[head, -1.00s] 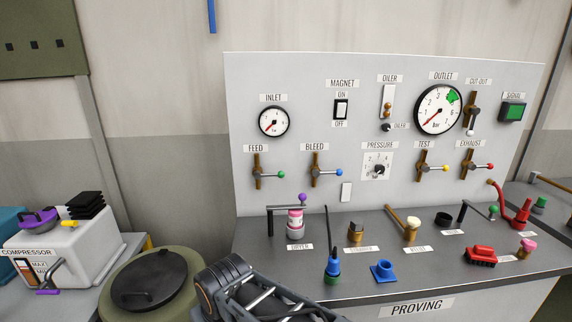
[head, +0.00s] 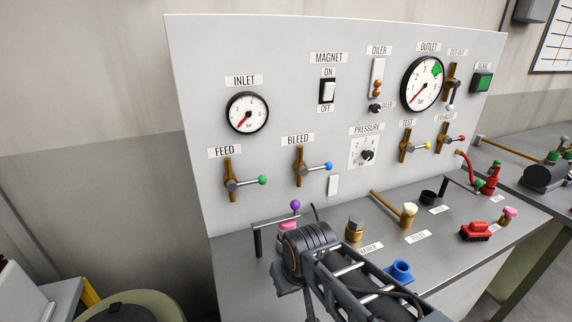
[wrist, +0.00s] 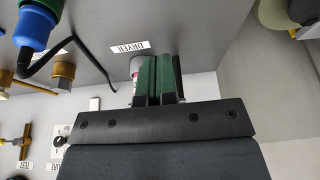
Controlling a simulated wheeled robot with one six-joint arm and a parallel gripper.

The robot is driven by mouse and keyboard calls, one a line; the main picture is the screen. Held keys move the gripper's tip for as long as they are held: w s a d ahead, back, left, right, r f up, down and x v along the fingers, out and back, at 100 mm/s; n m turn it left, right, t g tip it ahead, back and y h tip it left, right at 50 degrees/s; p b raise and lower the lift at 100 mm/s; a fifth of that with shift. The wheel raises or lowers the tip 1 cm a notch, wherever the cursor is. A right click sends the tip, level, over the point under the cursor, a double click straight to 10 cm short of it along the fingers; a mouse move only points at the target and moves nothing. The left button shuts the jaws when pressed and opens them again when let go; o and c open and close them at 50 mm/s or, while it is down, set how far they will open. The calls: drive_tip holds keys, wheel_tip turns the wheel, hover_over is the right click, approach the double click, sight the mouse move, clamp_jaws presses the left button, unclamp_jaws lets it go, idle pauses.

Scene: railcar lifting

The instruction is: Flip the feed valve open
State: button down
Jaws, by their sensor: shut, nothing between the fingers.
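The feed valve (head: 230,184) is at the lower left of the upright panel in the head view, under the FEED label. Its grey lever points right, across the vertical brass pipe, and ends in a green knob (head: 263,180). My gripper's fingers show in the wrist view (wrist: 158,78), dark green and together, with nothing held. They partly cover the pink and white dryer piece on the bench, by the DRYER label (wrist: 130,47). In the head view my arm reaches over the bench, below and right of the feed valve; the fingertips are hidden there.
The bleed valve (head: 302,168), with a blue knob, is right of the feed valve. The panel front around the feed valve is clear.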

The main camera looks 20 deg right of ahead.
sight(260, 178)
drive_tip(key=shift+w+d, duration=0.2)
drive_tip(key=shift+w, duration=0.05)
drive_tip(key=w+r+n+t+h, duration=0.1)
drive_tip(key=w+r+t, duration=0.1)
drive_tip(key=w+r, duration=1.9)
drive_tip(key=shift+w+r+b, duration=0.2)
drive_tip(key=shift+r+b, duration=0.1)
drive_tip(key=shift+r, duration=0.45)
drive_tip(key=x, duration=1.2)
drive_tip(key=shift+d+f, duration=0.1)
drive_tip(key=shift+d, duration=0.15)
drive_tip(key=shift+x, duration=0.8)
drive_tip(key=shift+d+f+y+p, duration=0.2)
drive_tip(key=shift+y+p, duration=0.1)
drive_tip(key=shift+p, duration=0.15)
